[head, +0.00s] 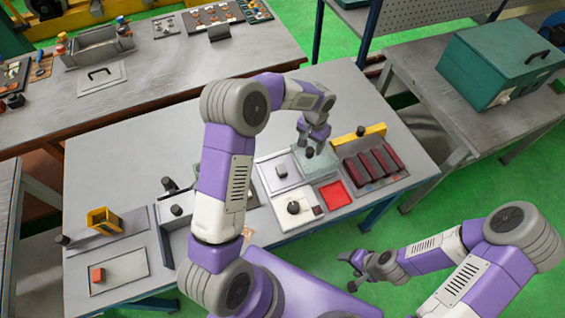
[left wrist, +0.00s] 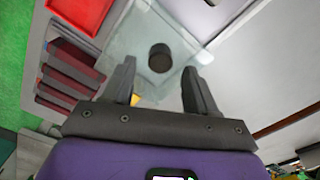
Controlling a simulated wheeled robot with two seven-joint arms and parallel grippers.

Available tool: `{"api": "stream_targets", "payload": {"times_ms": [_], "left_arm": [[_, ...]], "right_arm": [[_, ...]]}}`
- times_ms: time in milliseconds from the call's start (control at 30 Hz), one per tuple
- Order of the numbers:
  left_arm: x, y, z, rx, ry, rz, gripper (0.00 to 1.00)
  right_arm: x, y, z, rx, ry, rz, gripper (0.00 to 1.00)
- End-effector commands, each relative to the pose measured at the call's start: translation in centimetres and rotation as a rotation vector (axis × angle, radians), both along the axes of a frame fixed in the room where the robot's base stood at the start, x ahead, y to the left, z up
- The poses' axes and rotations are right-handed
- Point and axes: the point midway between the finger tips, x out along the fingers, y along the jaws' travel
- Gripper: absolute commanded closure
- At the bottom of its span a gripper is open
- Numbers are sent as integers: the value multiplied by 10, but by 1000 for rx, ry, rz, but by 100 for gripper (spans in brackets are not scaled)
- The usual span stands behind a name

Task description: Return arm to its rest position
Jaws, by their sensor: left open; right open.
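My left arm (head: 225,185) reaches from the front over the middle table. My left gripper (head: 308,143) is open above a pale translucent lid (head: 322,163) with a dark knob. In the left wrist view the two fingers of the gripper (left wrist: 158,72) stand apart, and the dark knob (left wrist: 160,57) shows beyond and between them, with nothing held. I cannot tell the exact height of the fingers above the knob. My right gripper (head: 352,265) is open and empty, low at the right, off the table over the green floor.
Beside the lid are dark red blocks (head: 371,164), a yellow bar (head: 358,138), a red tray (head: 335,195) and a white plate with a black knob (head: 293,208). A yellow holder (head: 103,220) stands at the left. The back left tabletop (head: 130,150) is clear.

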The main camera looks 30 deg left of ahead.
Motion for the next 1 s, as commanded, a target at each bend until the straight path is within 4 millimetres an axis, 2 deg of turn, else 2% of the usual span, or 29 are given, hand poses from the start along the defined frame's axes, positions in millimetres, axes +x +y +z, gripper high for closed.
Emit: {"api": "stream_targets", "payload": {"times_ms": [33, 200, 767, 867, 1000], "left_arm": [[0, 0, 7, 1, -1, 0, 43], [0, 0, 17, 1, -1, 1, 43], [0, 0, 18, 1, -1, 1, 43], [0, 0, 29, 1, -2, 1, 43], [1, 0, 58, 1, -2, 1, 43]], "right_arm": [[0, 0, 5, 0, 0, 0, 33], [0, 0, 11, 0, 0, 0, 33], [0, 0, 11, 0, 0, 0, 33], [0, 0, 22, 0, 0, 0, 33], [0, 0, 51, 0, 0, 0, 33]]}}
